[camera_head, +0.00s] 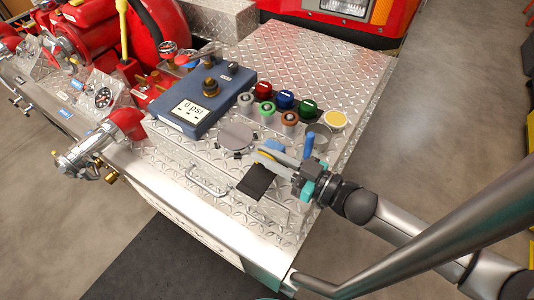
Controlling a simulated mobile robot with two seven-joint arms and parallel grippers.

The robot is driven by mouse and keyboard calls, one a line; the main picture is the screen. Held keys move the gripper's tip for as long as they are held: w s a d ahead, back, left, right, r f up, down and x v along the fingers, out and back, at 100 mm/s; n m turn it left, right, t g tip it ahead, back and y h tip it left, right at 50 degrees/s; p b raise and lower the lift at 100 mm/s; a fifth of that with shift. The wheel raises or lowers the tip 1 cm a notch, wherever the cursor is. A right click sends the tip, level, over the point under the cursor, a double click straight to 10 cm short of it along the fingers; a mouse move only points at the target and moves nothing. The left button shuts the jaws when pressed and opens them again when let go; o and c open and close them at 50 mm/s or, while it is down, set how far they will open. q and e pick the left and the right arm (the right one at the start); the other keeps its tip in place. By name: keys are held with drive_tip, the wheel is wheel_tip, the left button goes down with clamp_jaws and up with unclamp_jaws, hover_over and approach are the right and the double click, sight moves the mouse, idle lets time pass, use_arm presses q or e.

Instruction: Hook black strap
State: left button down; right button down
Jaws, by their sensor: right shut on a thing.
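The black strap (257,182) is a dark flat piece near the front edge of the diamond-plate bumper top. Its upper end meets the fingers of my right gripper (272,162), which comes in from the right, low over the plate. The gripper is shut on the strap; the exact contact is partly hidden by the fingers. A yellow and a blue patch show beside the fingertips, too small to make out. No hook for the strap can be clearly made out. My left gripper is not in view.
A blue gauge box (208,101) reading 0 psi stands left of several coloured caps (285,99). A grey disc (236,136) lies by the fingers. A metal handle (207,187) is at the front. Red pump piping (127,121) crowds the left. The far right plate (340,62) is clear.

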sight(253, 189)
idle(0.7)
drive_tip(key=shift+s+a+f+n+b, duration=0.2)
drive_tip(key=shift+s+a+f+n, duration=0.65)
drive_tip(key=shift+s+f+n, duration=0.3)
drive_tip(key=shift+s+a+f+n+b, duration=0.2)
drive_tip(key=shift+s+a+f+n, duration=0.75)
drive_tip(key=shift+s, duration=0.25)
drive_tip(key=shift+d+f, duration=0.1)
drive_tip(key=c, duration=0.9)
unclamp_jaws()
drive_tip(key=shift+d, duration=0.1)
drive_tip(key=v, duration=1.5)
